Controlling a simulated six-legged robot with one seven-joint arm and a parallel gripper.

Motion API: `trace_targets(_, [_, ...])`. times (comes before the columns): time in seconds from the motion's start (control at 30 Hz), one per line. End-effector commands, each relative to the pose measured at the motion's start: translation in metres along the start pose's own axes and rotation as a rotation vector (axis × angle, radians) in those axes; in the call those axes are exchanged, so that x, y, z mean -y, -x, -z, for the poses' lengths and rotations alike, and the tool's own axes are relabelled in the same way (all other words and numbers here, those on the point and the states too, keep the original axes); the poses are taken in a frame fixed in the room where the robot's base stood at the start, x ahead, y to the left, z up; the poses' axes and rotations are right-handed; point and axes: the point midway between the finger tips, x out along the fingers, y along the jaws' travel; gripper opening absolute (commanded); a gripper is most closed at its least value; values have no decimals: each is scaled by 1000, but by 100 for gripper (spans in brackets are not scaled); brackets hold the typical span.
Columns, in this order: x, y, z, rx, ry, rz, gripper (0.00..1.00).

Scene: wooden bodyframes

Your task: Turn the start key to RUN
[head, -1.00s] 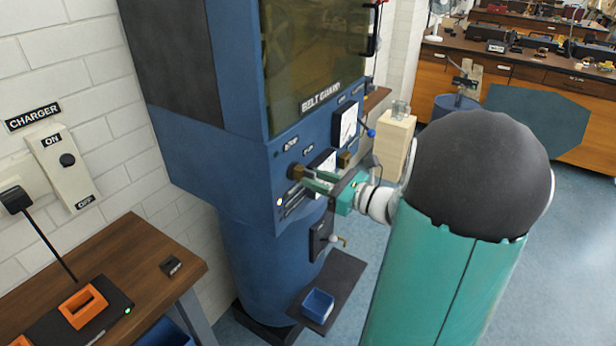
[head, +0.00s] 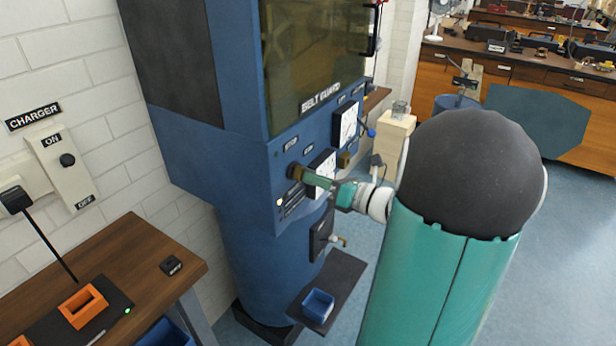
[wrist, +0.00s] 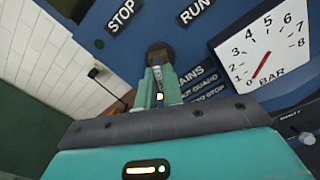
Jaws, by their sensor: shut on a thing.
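The start key sits in a brass-coloured switch (head: 295,172) on the blue machine's front panel. In the wrist view the switch (wrist: 158,52) lies just beyond my fingertips, below and between the STOP label (wrist: 122,15) and the RUN label (wrist: 195,9). My gripper (head: 304,177) is at the switch, its green fingers shut on the key. In the wrist view the fingers (wrist: 158,74) close together at the switch's lower edge. The key itself is mostly hidden by the fingers, so its exact angle is hard to tell.
The belt guard (head: 315,50) is above. A shelf with a blue bin (head: 318,306) juts out below. A wooden bench (head: 130,255) stands at the left.

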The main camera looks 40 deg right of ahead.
Motion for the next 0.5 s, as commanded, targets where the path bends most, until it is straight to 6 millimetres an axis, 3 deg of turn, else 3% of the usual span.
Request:
trace_targets(0.23, [0, 0, 0, 0, -277, 0, 0])
trace_targets(0.5, [0, 1, 0, 1, -322, 1, 0])
